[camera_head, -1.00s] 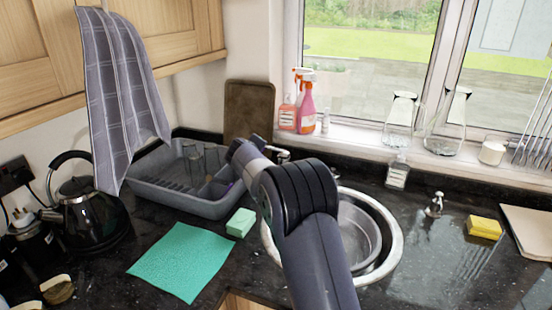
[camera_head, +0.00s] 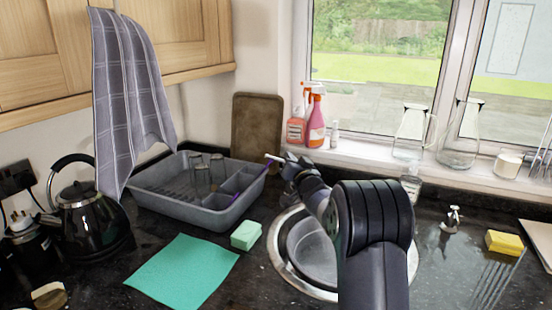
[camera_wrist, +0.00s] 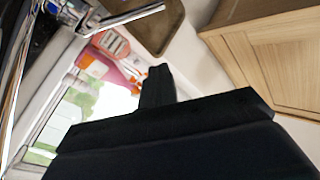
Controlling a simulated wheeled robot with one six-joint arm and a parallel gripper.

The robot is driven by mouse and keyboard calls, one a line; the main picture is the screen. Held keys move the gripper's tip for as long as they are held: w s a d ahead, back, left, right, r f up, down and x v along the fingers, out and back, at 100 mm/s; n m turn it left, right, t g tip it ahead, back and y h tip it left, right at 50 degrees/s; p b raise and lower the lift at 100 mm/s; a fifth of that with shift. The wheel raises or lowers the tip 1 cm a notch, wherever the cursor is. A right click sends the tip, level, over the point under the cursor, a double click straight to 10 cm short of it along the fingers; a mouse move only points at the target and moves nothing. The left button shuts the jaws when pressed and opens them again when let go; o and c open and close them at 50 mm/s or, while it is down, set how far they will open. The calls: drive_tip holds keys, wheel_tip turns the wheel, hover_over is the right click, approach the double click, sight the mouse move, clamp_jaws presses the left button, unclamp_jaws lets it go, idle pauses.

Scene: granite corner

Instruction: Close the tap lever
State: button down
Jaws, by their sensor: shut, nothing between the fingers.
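The tap is mostly hidden behind my arm in the head view, where a short pale bar, apparently its lever (camera_head: 274,158), sticks out left of my gripper (camera_head: 292,162). In the wrist view a slim chrome lever (camera_wrist: 125,20) crosses the top left, and a tall chrome part of the tap (camera_wrist: 14,75) runs down the left edge. My gripper's dark fingers (camera_wrist: 156,72) are together and empty, pointing up the picture below and right of the lever. I see a gap between them in the wrist view, but cannot judge depth.
The steel sink (camera_head: 300,250) lies under my arm. A grey dish rack (camera_head: 165,203) with glasses stands left of the tap. Spray bottles (camera_head: 316,125) and glass jugs (camera_head: 410,140) stand on the sill. A green sponge (camera_head: 246,235) and cloth (camera_head: 185,270) lie on the counter.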

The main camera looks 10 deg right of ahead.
drive_tip(key=r+p, duration=0.1)
drive_tip(key=p, duration=0.2)
hover_over(281, 161)
drive_tip(key=shift+s+a+f, duration=0.3)
drive_tip(key=shift+a+f, duration=0.05)
drive_tip(key=shift+f, duration=0.2)
drive_tip(key=shift+s+a+f, duration=0.35)
drive_tip(key=shift+a+f, duration=0.05)
drive_tip(key=shift+f, duration=0.2)
drive_tip(key=shift+s+a+f, duration=0.3)
drive_tip(key=shift+a+f, duration=0.05)
drive_tip(key=shift+f, duration=0.2)
drive_tip(key=b, duration=0.1)
drive_tip(key=a+f+b, duration=0.1)
drive_tip(key=b, duration=0.1)
drive_tip(key=f+n+b, duration=0.1)
drive_tip(key=shift+s+a+f+b, duration=0.15)
drive_tip(key=shift+a+f+b, duration=0.1)
drive_tip(key=shift+b, duration=0.05)
drive_tip(key=shift+s, duration=0.1)
